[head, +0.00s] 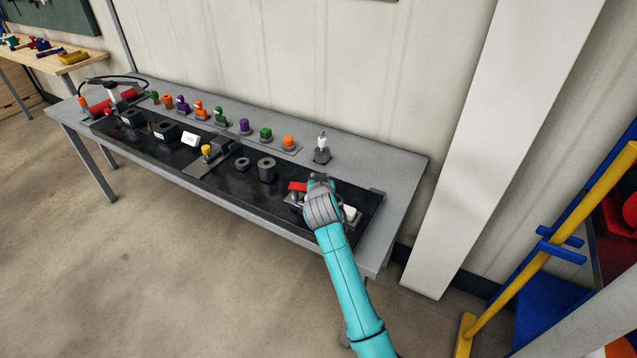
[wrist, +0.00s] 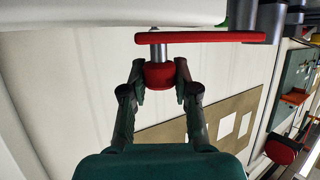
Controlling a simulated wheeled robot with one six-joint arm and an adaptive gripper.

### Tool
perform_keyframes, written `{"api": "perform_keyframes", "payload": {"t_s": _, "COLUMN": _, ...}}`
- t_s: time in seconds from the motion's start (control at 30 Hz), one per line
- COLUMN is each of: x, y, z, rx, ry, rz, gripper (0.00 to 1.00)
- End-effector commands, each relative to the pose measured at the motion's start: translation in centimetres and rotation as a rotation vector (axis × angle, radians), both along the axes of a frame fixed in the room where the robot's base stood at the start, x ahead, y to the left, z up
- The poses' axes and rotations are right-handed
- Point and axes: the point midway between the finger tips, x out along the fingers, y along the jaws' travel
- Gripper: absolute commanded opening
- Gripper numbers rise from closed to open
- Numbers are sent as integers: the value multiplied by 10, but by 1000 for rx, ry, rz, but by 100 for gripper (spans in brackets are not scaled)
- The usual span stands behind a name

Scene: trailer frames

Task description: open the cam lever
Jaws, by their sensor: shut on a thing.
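The cam lever (head: 297,186) shows in the head view as a short red bar on a grey fixture near the right end of the bench, partly hidden by my gripper (head: 319,182). In the wrist view the lever is a long red bar (wrist: 205,37) with a short grey pin and a round red knob (wrist: 159,80) at one end. The two fingers of my gripper (wrist: 160,72) are shut on the knob, one on each side. The other end of the bar meets a grey block (wrist: 268,20).
The grey bench (head: 405,185) stands along a pale wall. A white pillar (head: 475,150) rises right of it. A white-tipped part on a grey base (head: 322,150) stands behind my gripper. Grey rings (head: 266,170) and a yellow knob (head: 206,151) lie to the left.

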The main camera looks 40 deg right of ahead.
Motion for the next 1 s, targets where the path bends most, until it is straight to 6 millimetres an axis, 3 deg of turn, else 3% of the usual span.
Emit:
{"api": "perform_keyframes", "payload": {"t_s": 0.4, "x": 10, "y": -10, "z": 0, "rx": 0, "ry": -1, "rz": 174, "gripper": 0}}
{"api": "perform_keyframes", "payload": {"t_s": 0.93, "x": 12, "y": -11, "z": 0, "rx": 0, "ry": 1, "rz": 202, "gripper": 0}}
{"api": "perform_keyframes", "payload": {"t_s": 0.97, "x": 12, "y": -11, "z": 0, "rx": 0, "ry": 1, "rz": 202, "gripper": 32}}
{"api": "perform_keyframes", "payload": {"t_s": 1.0, "x": 12, "y": -11, "z": 0, "rx": 0, "ry": 1, "rz": 202, "gripper": 42}}
